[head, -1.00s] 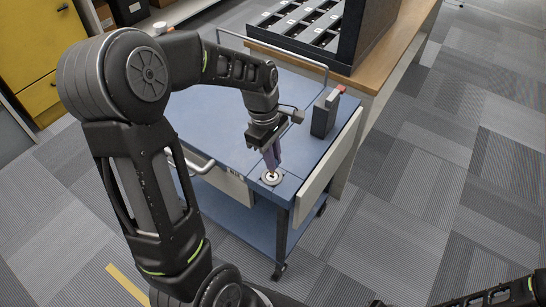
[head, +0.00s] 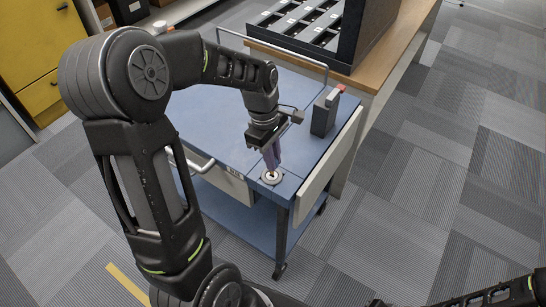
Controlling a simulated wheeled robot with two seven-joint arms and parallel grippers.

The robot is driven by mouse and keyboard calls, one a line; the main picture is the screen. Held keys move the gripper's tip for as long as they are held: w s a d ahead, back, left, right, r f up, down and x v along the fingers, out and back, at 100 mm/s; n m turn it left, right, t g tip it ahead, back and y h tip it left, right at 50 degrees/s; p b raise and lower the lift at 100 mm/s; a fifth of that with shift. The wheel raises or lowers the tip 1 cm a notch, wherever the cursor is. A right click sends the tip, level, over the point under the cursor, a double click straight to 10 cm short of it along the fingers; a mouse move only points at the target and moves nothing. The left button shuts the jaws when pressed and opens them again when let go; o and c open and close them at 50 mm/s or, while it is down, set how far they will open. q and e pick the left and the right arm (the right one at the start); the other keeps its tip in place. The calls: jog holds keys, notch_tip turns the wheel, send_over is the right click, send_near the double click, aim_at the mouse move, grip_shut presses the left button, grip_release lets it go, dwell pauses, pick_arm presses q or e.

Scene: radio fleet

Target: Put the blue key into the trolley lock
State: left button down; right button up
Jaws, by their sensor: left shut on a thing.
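The blue trolley (head: 215,117) stands in the middle of the head view. Its lock (head: 271,178) is a round silvery disc at the near corner of the top. My left gripper (head: 268,147) points down over this corner and is shut on the blue key (head: 272,157), which looks bluish purple. The key's lower end is at the middle of the lock disc; I cannot tell whether it is inside or just above. The fingers hide part of the key. My right gripper is not in view; only part of that arm shows at the lower right.
A dark grey upright box (head: 325,113) with a red part on top stands on the trolley near the lock. A wooden bench (head: 393,60) with a black slotted tray (head: 300,22) is behind. Yellow drawers (head: 38,60) stand at far left. Carpet floor on the right is clear.

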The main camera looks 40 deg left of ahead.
pick_arm(q)
jog(key=shift+f+b, duration=1.15)
jog(key=shift+f, duration=0.7)
jog(key=c, duration=1.4)
grip_release()
jog(key=shift+r, duration=0.1)
jog(key=r, duration=0.5)
jog(key=a+r, duration=0.1)
jog(key=r, duration=0.1)
jog(key=shift+a+r, duration=0.1)
jog(key=shift+r, duration=0.25)
